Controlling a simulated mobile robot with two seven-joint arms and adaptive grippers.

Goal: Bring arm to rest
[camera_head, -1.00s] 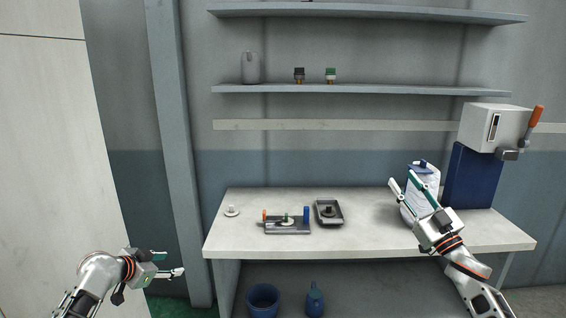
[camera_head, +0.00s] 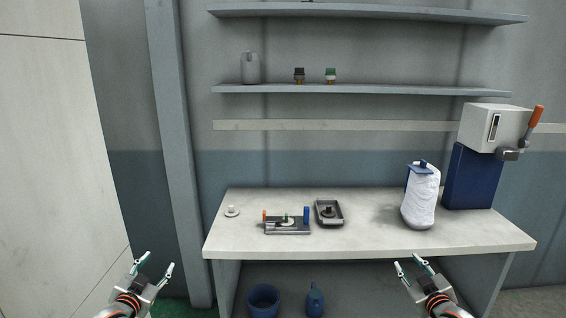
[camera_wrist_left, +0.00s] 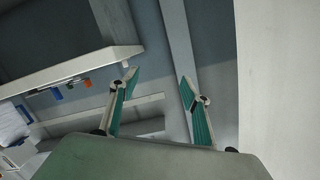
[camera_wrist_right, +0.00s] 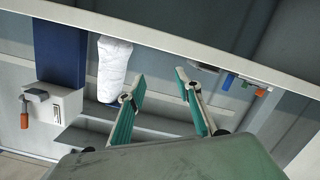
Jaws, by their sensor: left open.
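My left gripper (camera_head: 153,268) is open and empty at the lower left of the head view, apart from the table and in front of the wall. Its spread fingers also show in the left wrist view (camera_wrist_left: 160,88). My right gripper (camera_head: 412,264) is open and empty just in front of the table's front edge. Its spread fingers show in the right wrist view (camera_wrist_right: 160,90), with nothing between them. Both arms come up from the bottom of the head view, with only the wrists and grippers showing.
The table (camera_head: 370,238) holds a white bag with a blue top (camera_head: 421,200), a dark tray (camera_head: 328,212), a small fixture (camera_head: 287,227) and a white disc (camera_head: 232,211). A boxed machine with an orange lever (camera_head: 492,128) stands at right. Blue containers (camera_head: 263,300) sit below.

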